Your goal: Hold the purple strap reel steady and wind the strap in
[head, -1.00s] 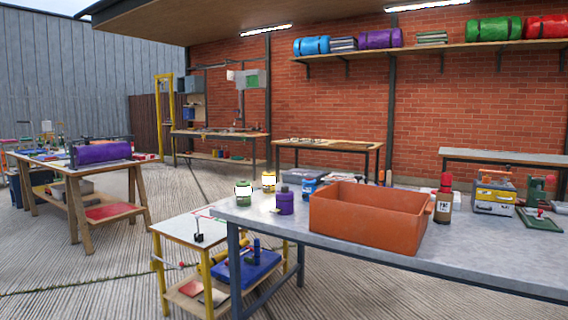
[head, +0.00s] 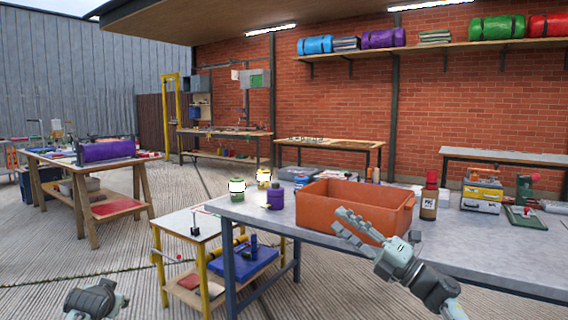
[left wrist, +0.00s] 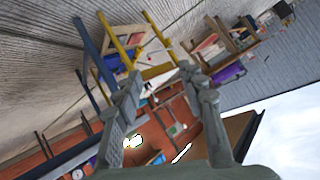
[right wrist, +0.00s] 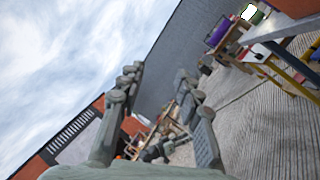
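I cannot surely tell a strap reel. A large purple roll (head: 107,150) lies on the wooden trestle bench at the left. It also shows in the left wrist view (left wrist: 228,74) and the right wrist view (right wrist: 218,32). A small purple container (head: 276,199) with a dark top stands on the grey metal table. No strap or crank is clear. My right gripper (head: 377,226) is open and empty, in front of the orange crate. My left gripper (head: 96,299) is low at the left, over the floor; its wrist view shows the fingers apart and empty.
The metal table (head: 470,238) carries an orange crate (head: 320,207), a brown bottle (head: 429,198) and a yellow-grey toolbox (head: 481,192). A low yellow-legged cart (head: 176,222) stands beside it. Paved floor is open between the cart and trestle bench. More rolls lie on the wall shelf.

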